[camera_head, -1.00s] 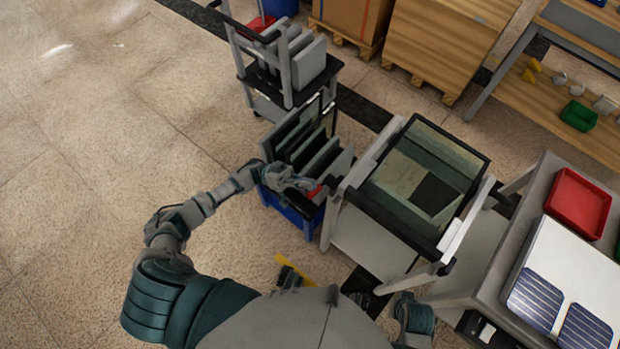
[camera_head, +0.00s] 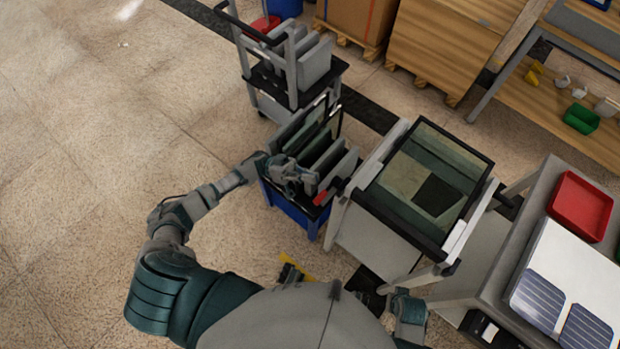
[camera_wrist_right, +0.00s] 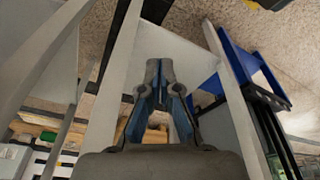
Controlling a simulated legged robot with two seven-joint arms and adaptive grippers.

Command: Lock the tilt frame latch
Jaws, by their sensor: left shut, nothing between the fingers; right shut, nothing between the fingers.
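The tilt frame (camera_head: 372,206) is a dark-edged frame holding a glass pane on a grey stand, at the centre right of the head view. A red latch handle (camera_head: 328,191) shows at the stand's left side. My left gripper (camera_head: 310,184) is shut and empty just left of the red handle, above the blue rack; whether they touch I cannot tell. My right gripper (camera_wrist_right: 158,64) is shut and empty in the right wrist view, in front of pale grey stand parts. In the head view only part of my right arm shows at the bottom.
A blue rack (camera_head: 290,205) with upright panels stands left of the frame, below a grey cart (camera_head: 262,84). A table with a red tray (camera_head: 580,205) and solar panels is at the right. Wooden crates (camera_head: 455,42) stand behind. The floor at left is clear.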

